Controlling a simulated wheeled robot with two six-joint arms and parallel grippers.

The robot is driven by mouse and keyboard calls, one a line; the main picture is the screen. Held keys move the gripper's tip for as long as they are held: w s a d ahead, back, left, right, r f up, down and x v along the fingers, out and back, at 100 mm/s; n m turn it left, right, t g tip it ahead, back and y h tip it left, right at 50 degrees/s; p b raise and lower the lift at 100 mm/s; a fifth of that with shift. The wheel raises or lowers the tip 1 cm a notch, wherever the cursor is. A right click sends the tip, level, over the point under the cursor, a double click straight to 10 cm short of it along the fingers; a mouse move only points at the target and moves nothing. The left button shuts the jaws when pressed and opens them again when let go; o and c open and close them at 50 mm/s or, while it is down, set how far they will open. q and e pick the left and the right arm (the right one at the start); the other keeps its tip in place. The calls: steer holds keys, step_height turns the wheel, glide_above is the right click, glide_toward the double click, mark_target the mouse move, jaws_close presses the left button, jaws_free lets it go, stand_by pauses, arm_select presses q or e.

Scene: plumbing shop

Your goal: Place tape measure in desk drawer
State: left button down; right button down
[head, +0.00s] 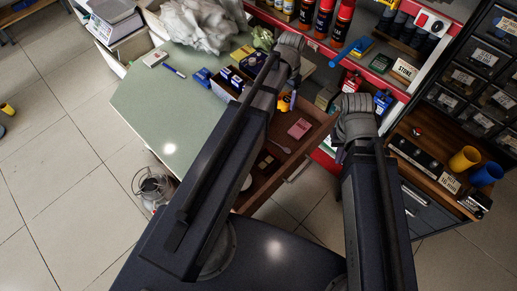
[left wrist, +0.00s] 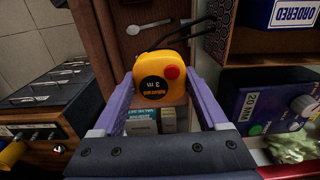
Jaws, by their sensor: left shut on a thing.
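The yellow tape measure (left wrist: 158,68), with a black round label and a red button, is held between the purple fingers of my left gripper (left wrist: 160,80). In the head view only a small yellow part of the tape measure (head: 285,102) shows beside my left arm, near the back of the open desk drawer. The wooden drawer (head: 267,183) is pulled out from the desk; my left arm hides part of it. My right gripper (head: 341,155) is mostly hidden behind its own wrist, right of the drawer, so its jaws cannot be made out.
A pink box (head: 299,128) and a light spoon-shaped thing (head: 279,147) lie in the drawer. The green desktop (head: 160,110) carries small boxes, a blue marker (head: 174,71) and crumpled plastic (head: 200,22). A red-edged shelf (head: 395,85) with cans stands behind. Tool cabinets are at right.

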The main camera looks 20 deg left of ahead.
mark_target(279, 136)
arm_select(q)
step_height(279, 136, down, 20)
steer(key=b, duration=1.8)
steer(key=shift+a+f+b, duration=0.1)
steer(key=shift+b, duration=0.3)
steer(key=shift+f, duration=0.15)
steer(key=shift+c, duration=1)
jaws_free()
step_height(279, 136, up, 12)
steer(key=r+p, duration=0.1)
steer(key=p, duration=1.1)
steer(key=shift+y, duration=0.6)
steer(key=s+d, duration=0.3)
steer(key=s, duration=0.2)
steer(key=s+d, duration=0.8)
steer(key=s, duration=0.1)
steer(key=shift+s+d+f, duration=0.1)
steer(key=shift+s+f, duration=0.15)
steer(key=shift+s, duration=0.05)
